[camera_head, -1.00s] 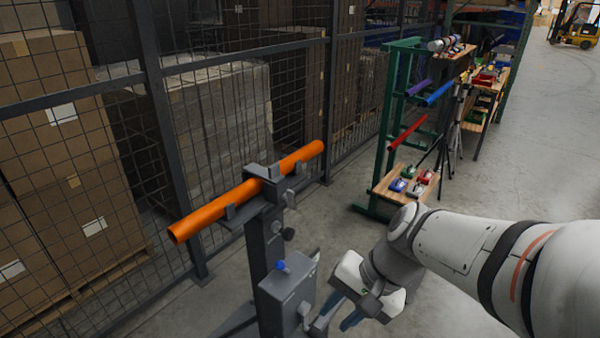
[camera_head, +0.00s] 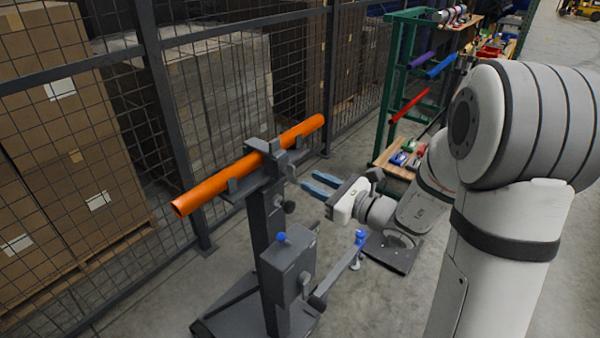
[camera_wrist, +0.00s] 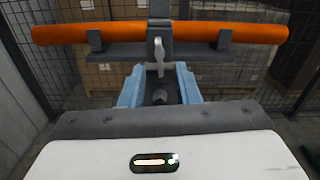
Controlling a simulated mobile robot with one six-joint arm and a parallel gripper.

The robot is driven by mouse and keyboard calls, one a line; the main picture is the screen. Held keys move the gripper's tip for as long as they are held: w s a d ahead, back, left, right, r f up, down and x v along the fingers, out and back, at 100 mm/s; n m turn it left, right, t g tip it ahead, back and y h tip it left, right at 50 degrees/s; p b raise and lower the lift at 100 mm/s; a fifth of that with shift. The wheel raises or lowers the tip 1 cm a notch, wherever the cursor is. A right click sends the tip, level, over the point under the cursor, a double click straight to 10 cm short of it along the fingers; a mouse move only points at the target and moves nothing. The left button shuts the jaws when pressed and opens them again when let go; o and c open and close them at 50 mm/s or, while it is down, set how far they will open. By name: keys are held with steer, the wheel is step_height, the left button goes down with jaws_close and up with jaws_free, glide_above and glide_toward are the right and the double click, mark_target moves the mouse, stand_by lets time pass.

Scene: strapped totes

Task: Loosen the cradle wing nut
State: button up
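An orange pipe (camera_head: 215,186) lies in the dark grey cradle (camera_head: 248,184) on top of a stand. The pipe also spans the top of the wrist view (camera_wrist: 110,32). The light grey wing nut (camera_wrist: 159,52) hangs at the front middle of the cradle, with its lever pointing down; it is small in the head view (camera_head: 293,170). My gripper (camera_head: 309,181) is open and empty, its blue fingers pointing at the cradle front from the right. In the wrist view the wing nut appears centred between and just above the fingertips (camera_wrist: 159,72). It looks apart from both.
A grey box (camera_head: 289,260) with a blue knob is lower, and a crank with a blue handle (camera_head: 360,238) sticks out right. Mesh fencing (camera_head: 300,75) stands behind. A green rack (camera_head: 388,95) stands farther back.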

mark_target(296, 174)
steer(key=p+x, duration=0.1)
steer(key=x, duration=0.4)
steer(key=shift+w+a, duration=0.1)
steer(key=shift+a, duration=0.15)
steer(key=shift+c, duration=0.6)
